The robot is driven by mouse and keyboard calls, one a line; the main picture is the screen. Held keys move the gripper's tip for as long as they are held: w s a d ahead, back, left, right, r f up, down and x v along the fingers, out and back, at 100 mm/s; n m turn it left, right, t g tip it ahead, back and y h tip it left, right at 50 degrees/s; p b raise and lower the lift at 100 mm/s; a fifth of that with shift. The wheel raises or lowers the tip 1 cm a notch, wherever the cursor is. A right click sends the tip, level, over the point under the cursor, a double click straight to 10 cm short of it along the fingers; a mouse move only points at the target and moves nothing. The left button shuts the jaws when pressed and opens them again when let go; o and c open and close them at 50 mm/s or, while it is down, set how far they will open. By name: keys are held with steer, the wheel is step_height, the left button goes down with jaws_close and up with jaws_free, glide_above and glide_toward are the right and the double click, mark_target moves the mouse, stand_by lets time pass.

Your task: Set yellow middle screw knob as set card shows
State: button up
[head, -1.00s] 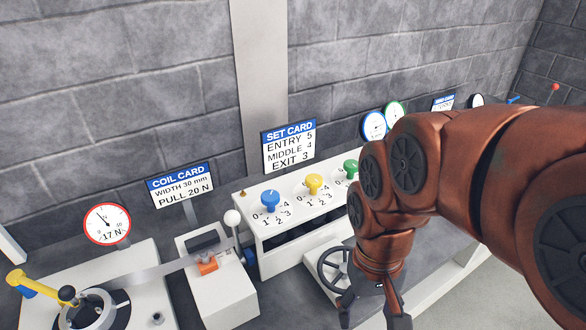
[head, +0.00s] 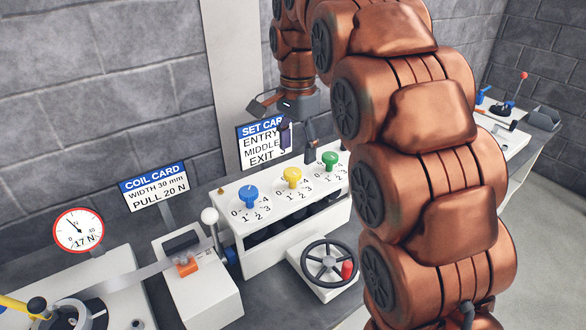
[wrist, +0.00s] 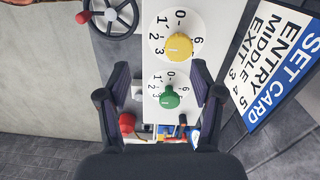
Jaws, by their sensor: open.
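The yellow middle screw knob (head: 292,176) stands between the blue knob (head: 251,195) and the green knob (head: 330,160) on a white box with numbered dials. I cannot make out the number the yellow knob points to. The set card (head: 262,146) behind the box is partly covered by my gripper in the head view; in the wrist view, the set card (wrist: 281,67) reads entry 5, middle 4, exit 3. My gripper (wrist: 161,70) is open and empty. In the wrist view its fingers straddle the green knob (wrist: 169,98), with the yellow knob (wrist: 179,47) ahead of them.
A handwheel (head: 328,263) with a red grip stands in front of the box. A lever with a white ball (head: 209,216) stands at the box's left. The coil card (head: 155,187) and a round gauge (head: 78,230) are further left. The wall stands close behind.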

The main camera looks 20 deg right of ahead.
mark_target(292, 171)
steer(key=shift+w+a+r+m, duration=0.1)
steer(key=shift+w+m, duration=0.6)
steer(key=shift+w, duration=0.75)
steer(key=shift+f+p, duration=0.8)
steer(key=shift+f, duration=2.95)
steer(key=shift+c, duration=0.3)
steer(key=c, duration=1.1)
